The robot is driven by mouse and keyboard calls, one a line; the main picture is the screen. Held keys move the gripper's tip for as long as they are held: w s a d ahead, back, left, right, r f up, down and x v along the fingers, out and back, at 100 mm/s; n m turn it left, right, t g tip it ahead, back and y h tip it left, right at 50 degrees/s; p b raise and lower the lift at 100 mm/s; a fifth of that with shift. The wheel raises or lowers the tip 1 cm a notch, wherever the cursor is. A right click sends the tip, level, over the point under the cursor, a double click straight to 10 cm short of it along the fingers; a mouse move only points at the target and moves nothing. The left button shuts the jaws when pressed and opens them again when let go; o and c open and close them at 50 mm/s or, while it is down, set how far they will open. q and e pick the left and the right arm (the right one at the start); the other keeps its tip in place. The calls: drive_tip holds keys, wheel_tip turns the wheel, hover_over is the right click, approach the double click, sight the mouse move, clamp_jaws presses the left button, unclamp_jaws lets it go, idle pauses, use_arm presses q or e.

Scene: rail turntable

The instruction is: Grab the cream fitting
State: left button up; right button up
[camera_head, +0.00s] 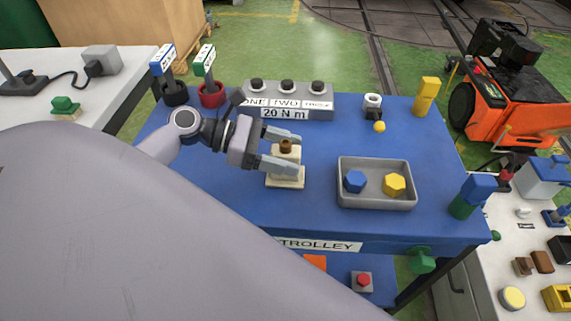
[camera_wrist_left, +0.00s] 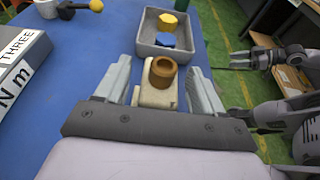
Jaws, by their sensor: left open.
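The cream fitting (camera_head: 285,182) stands upright on the blue trolley top, a pale block with a brown ring on its top. My left gripper (camera_head: 283,152) is open, with one finger on each side of the fitting's upper part. In the left wrist view the fitting (camera_wrist_left: 157,97) sits between the two spread fingers (camera_wrist_left: 160,85), with a visible gap on each side. Its lower part is hidden by the gripper's palm there. My right gripper (camera_wrist_left: 240,60) shows small at the right of the left wrist view, away from the fitting; its jaw opening is unclear.
A grey tray (camera_head: 376,204) with a blue and a yellow hex piece lies right of the fitting. A grey button box (camera_head: 290,101) stands behind. A yellow ball (camera_head: 379,127) and a yellow block (camera_head: 426,96) are at the back right. Blue top between them is clear.

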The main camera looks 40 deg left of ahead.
use_arm(q)
drive_tip(key=c, duration=1.1)
drive_tip(key=shift+r, duration=0.1)
drive_tip(key=shift+c, duration=0.8)
drive_tip(key=shift+r, duration=0.1)
